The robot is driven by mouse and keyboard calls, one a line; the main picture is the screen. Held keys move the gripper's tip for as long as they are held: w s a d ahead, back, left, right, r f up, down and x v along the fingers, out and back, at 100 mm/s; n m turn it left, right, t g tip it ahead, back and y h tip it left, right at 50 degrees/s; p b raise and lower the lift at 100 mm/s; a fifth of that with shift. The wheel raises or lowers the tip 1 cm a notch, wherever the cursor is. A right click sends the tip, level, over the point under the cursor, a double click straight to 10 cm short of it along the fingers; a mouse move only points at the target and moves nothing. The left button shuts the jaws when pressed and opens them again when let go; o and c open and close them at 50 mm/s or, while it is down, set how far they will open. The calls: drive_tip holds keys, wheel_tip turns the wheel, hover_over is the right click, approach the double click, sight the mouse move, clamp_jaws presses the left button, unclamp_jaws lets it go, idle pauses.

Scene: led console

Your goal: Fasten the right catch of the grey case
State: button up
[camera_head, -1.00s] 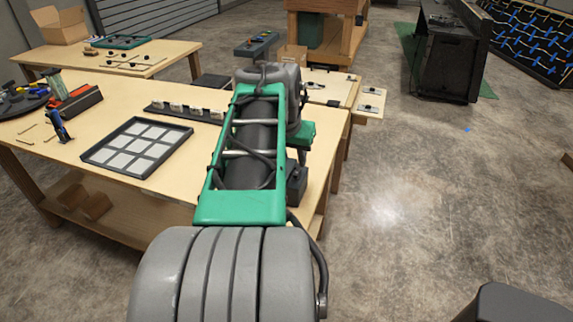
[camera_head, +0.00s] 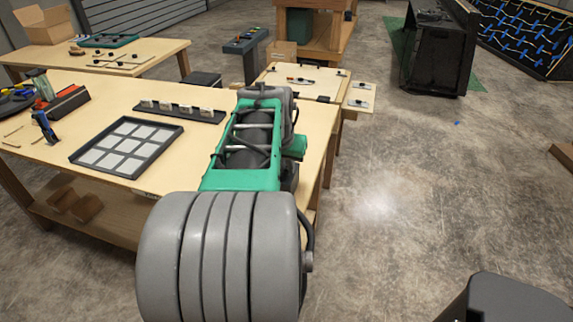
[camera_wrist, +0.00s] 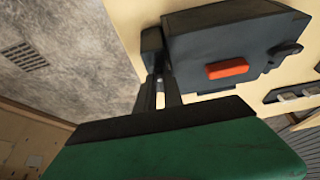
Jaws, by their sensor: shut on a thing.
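The grey case (camera_wrist: 225,50) is a dark grey box with an orange-red block on its face, in the upper part of the wrist view. A dark catch (camera_wrist: 151,40) stands at its left end in that view. Another dark catch-like part (camera_wrist: 286,52) shows at its right end. My gripper (camera_wrist: 164,84) is at the left end of the case, its narrow fingers close together and shut on the catch there. The fingertips are small and dark, so the exact hold is hard to see. In the head view my arm hides the gripper and most of the case.
The case stands on a wooden workbench (camera_head: 100,95). A framed tray of pale squares (camera_head: 127,147) and a dark strip with white blocks (camera_head: 180,110) lie left of my arm. A board with small fittings (camera_head: 300,82) lies beyond.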

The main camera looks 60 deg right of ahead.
drive_tip(key=shift+n, duration=0.3)
clamp_jaws()
drive_tip(key=n, duration=0.1)
drive_tip(key=n+t, duration=0.1)
drive_tip(key=n, duration=0.1)
drive_tip(key=shift+s+d+y+b, duration=0.1)
drive_tip(key=shift+s+y+b, duration=0.15)
drive_tip(key=shift+y+b, duration=0.1)
drive_tip(key=n, duration=0.2)
drive_tip(key=n+t+y+p, duration=0.1)
drive_tip(key=n, duration=0.1)
drive_tip(key=shift+s+d+r+n+t, duration=0.1)
drive_tip(key=shift+s+d+n+t, duration=0.05)
drive_tip(key=shift+n+t, duration=0.2)
drive_tip(key=n+y+p, duration=0.1)
drive_tip(key=n, duration=0.1)
drive_tip(key=n+t+y+p, duration=0.1)
drive_tip(key=n, duration=0.2)
drive_tip(key=shift+d+n+p, duration=0.2)
drive_tip(key=shift+n+p, duration=0.05)
drive_tip(key=shift+p, duration=0.15)
drive_tip(key=shift+d+n+y+p, duration=0.2)
drive_tip(key=shift+n+y+p, duration=0.6)
drive_tip(key=shift+n, duration=1.2)
drive_tip(key=o, duration=0.7)
unclamp_jaws()
